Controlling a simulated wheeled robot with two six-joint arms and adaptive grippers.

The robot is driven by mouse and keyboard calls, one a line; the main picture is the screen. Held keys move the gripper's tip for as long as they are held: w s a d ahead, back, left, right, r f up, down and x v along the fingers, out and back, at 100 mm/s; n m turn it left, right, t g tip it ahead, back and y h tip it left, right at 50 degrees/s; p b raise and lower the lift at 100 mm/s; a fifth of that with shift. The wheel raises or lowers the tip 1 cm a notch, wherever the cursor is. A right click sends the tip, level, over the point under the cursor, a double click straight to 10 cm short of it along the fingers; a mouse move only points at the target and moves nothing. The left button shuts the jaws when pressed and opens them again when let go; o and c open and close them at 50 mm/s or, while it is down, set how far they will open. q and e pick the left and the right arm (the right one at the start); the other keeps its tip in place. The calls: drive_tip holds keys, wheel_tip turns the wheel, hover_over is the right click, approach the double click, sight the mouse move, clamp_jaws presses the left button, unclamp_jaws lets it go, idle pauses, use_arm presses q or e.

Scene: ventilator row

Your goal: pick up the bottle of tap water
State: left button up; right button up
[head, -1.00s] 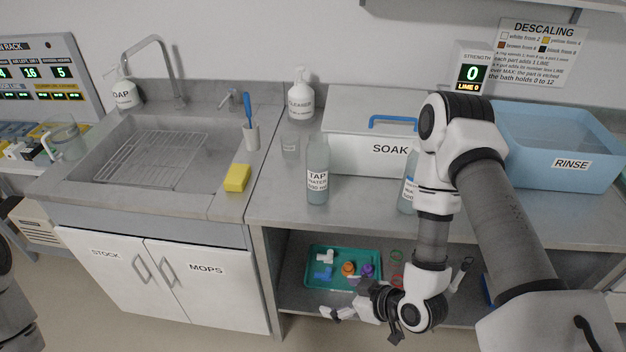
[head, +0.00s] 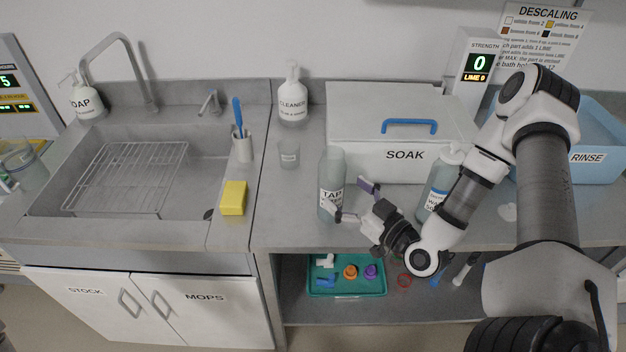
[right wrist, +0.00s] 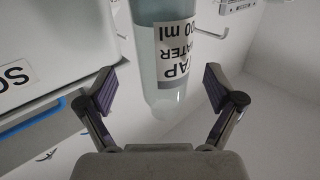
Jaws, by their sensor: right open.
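The bottle of tap water (head: 331,180) is a clear grey-blue bottle with a white TAP WATER label. It stands upright on the counter in front of the SOAK box, left of a second labelled bottle (head: 437,184). My right gripper (head: 354,201) is open just to its right, the fingers pointing left towards it. In the right wrist view the bottle (right wrist: 163,60) appears upside down, ahead of and roughly between the open fingers (right wrist: 166,90). I cannot tell whether a finger touches it. My left gripper is out of view.
The SOAK box (head: 355,160) with a blue handle stands behind the bottle. A small beaker (head: 289,155) and a cleaner bottle (head: 292,100) stand to the left, beside the sink (head: 200,212) edge. A teal tray (head: 345,291) lies on the shelf below.

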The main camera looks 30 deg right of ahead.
sight(330, 181)
drive_tip(key=shift+s+a+r, duration=0.15)
drive_tip(key=shift+s+r, duration=0.25)
drive_tip(key=shift+r, duration=0.2)
drive_tip(key=shift+w+a+r, duration=0.1)
drive_tip(key=shift+w, duration=0.25)
drive_tip(key=w, duration=0.3)
drive_tip(key=w+f, duration=0.1)
drive_tip(key=w, duration=0.1)
drive_tip(key=shift+w+a+p, duration=0.1)
drive_tip(key=shift+a+p, duration=0.3)
drive_tip(key=shift+s+r, duration=0.2)
drive_tip(key=shift+s, duration=0.05)
drive_tip(key=shift+s+d, duration=0.1)
drive_tip(key=shift+s, duration=0.1)
drive_tip(key=c, duration=0.9)
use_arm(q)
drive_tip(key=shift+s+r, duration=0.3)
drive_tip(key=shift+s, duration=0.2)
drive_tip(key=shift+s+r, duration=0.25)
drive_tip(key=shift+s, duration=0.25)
use_arm(e)
drive_tip(key=shift+w, duration=0.2)
drive_tip(key=c, duration=0.5)
